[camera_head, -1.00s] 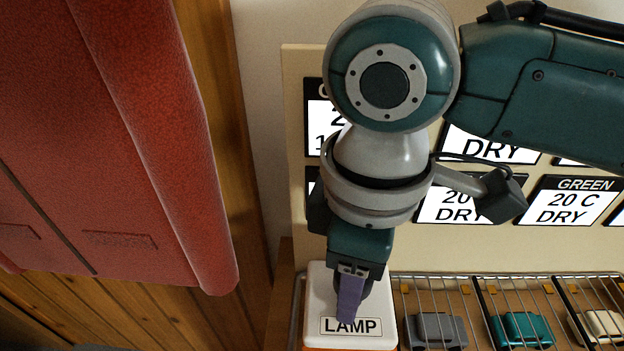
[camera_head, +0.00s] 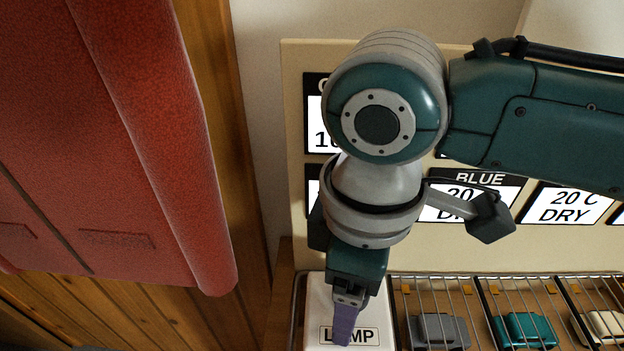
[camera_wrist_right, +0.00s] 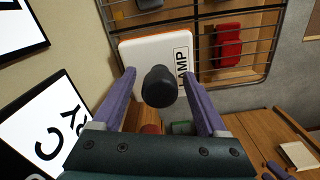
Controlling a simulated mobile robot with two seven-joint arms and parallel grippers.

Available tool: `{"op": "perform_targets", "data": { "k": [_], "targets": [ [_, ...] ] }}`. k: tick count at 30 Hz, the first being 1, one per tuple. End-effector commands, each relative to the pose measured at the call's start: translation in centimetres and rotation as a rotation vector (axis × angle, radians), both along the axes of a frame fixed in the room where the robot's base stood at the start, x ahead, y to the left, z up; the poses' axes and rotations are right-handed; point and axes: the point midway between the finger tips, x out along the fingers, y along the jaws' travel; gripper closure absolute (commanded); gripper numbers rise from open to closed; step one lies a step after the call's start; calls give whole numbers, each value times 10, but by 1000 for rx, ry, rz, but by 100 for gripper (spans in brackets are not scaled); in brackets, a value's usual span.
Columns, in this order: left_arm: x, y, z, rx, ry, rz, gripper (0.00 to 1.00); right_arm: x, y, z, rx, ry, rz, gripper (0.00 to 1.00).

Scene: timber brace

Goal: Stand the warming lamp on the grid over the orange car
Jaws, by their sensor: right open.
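In the right wrist view the lamp (camera_wrist_right: 150,50) shows an orange edge and a dark round knob (camera_wrist_right: 159,87) on top. My right gripper (camera_head: 343,335) is over the lamp. In the right wrist view its purple fingers (camera_wrist_right: 157,74) are open, one on each side of the knob. I cannot make out the orange car. My left gripper is out of view.
Under the grid are a grey car (camera_head: 438,331), a teal car (camera_head: 525,330) and a cream car (camera_head: 604,324). A red car (camera_wrist_right: 228,45) shows in the right wrist view. A board (camera_head: 296,180) with signs stands behind. A large red panel (camera_head: 110,150) fills the left.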

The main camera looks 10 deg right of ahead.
Motion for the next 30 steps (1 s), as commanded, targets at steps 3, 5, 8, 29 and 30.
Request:
{"op": "perform_targets", "data": {
  "k": [3, 5, 8, 29, 30],
  "targets": [
    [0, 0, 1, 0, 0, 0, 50, 0, 0, 4, -1, -1, 0, 24],
    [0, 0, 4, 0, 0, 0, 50, 1, 0, 11, 0, -1, 1, 24],
    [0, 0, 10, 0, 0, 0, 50, 1, 1, 29, 2, -4, 0, 24],
    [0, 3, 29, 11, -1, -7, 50, -1, 2, 122, 8, 1, 0, 24],
    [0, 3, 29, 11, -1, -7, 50, -4, 5, 120, 20, 1, -1, 24]
  ]
}}
